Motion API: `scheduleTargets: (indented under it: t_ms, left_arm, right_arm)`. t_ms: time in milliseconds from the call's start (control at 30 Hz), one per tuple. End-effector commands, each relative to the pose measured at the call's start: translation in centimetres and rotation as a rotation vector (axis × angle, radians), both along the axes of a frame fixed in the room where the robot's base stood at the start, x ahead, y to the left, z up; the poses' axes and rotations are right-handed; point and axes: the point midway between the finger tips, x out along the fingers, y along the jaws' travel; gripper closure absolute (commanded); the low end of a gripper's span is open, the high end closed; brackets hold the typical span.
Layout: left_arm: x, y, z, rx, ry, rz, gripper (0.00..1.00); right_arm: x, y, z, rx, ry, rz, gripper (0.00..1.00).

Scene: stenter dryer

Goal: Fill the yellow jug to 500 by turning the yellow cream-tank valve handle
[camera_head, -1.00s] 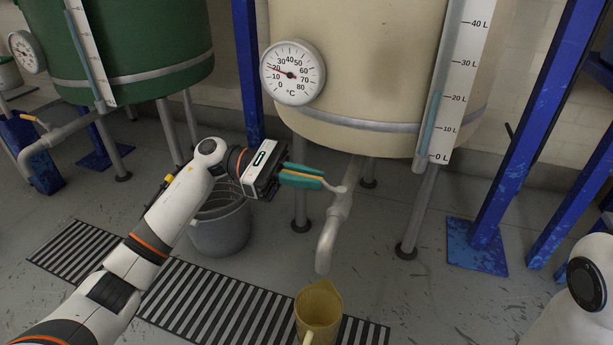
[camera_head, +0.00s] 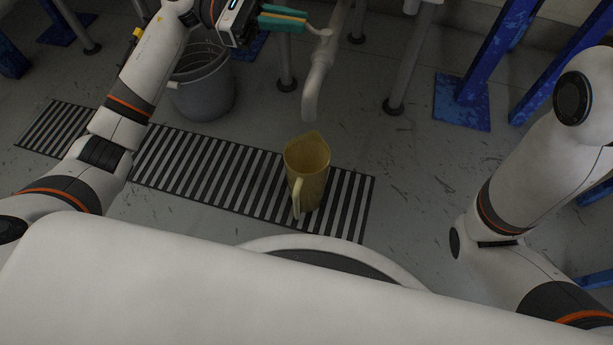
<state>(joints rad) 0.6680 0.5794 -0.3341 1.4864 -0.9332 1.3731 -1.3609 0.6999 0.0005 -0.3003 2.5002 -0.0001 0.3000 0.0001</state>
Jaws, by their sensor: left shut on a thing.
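The yellow jug (camera_head: 307,172) stands upright on the striped floor grate, its handle toward me. The tank's pale outlet pipe (camera_head: 317,80) ends above and slightly behind the jug's mouth. No stream shows between pipe and jug. I cannot read any scale or level in the jug. My left gripper (camera_head: 284,19) is at the top edge, its green fingers shut on the valve handle (camera_head: 319,31), which is mostly hidden; its pale end shows beside the fingertips at the pipe. The cream tank itself is out of view. My right gripper is not in view; only its arm shows.
A grey bucket (camera_head: 203,92) stands under my left arm. The floor grate (camera_head: 200,165) runs across the middle. Tank legs (camera_head: 405,65) and a blue post with its base plate (camera_head: 462,100) stand behind. Floor right of the jug is clear.

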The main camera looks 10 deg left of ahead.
Motion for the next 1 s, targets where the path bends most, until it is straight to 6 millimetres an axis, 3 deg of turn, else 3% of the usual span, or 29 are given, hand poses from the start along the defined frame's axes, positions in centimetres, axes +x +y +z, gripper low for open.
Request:
scheduleTargets:
  t_ms: [167, 500, 800, 1000]
  left_arm:
    - [-0.4, 0.0, 0.1, 0.002, 0.002, 0.049, 1.00]
    - [-2.2, -0.3, 0.2, 0.003, 0.003, 0.342, 1.00]
    - [-2.2, -0.3, 0.0, 0.000, -0.001, 0.363, 1.00]
    - [-2.8, -0.5, 0.2, 0.002, 0.002, 0.442, 1.00]
  right_arm:
    - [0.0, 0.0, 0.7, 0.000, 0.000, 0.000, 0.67]
    - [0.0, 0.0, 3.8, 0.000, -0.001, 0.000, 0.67]
    - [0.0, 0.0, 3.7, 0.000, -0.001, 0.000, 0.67]
    - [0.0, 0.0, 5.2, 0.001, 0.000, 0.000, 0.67]
